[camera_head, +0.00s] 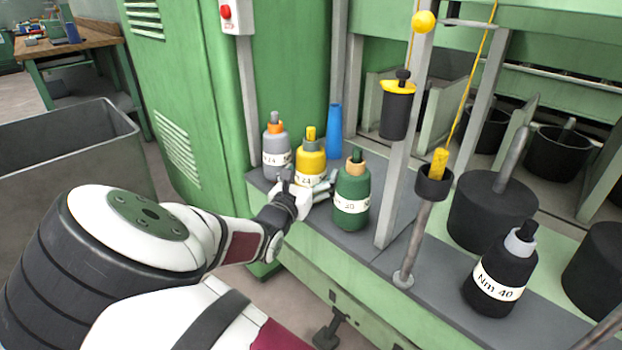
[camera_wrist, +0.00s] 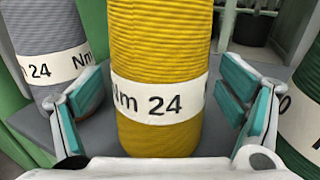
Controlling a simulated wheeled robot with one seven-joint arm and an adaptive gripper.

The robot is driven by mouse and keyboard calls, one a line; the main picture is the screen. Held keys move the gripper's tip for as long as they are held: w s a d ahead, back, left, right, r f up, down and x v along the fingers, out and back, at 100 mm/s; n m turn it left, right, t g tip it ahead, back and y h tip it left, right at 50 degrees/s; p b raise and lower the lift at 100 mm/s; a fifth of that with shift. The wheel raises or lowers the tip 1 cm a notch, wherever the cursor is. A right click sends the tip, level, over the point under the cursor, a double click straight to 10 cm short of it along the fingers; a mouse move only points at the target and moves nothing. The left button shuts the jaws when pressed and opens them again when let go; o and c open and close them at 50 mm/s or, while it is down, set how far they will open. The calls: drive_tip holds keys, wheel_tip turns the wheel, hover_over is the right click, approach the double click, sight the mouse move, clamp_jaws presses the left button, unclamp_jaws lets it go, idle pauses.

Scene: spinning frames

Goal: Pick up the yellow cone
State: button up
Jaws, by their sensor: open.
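The yellow cone (camera_head: 311,158) is a yarn-wound bobbin with a white "Nm 24" band. It stands upright on the grey ledge, between a grey cone and a green cone. In the wrist view the yellow cone (camera_wrist: 160,65) fills the middle. My gripper (camera_wrist: 160,105) is open, with one teal-padded finger on each side of the cone and a gap visible on both sides. In the head view my gripper (camera_head: 303,190) is at the cone's lower front and hides part of its base.
A grey cone (camera_head: 276,150) stands close on the left and a green cone (camera_head: 351,196) close on the right. A blue cone (camera_head: 334,130) stands behind. A metal post (camera_head: 398,150) rises to the right, and a black cone (camera_head: 500,275) stands further along the ledge (camera_head: 385,250).

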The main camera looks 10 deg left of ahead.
sight(309, 138)
drive_tip(key=shift+w, duration=0.2)
drive_tip(key=shift+r, duration=0.1)
drive_tip(key=c, duration=1.7)
drive_tip(key=shift+r, duration=0.1)
wheel_tip(309, 138, up, 10)
drive_tip(key=p, duration=0.3)
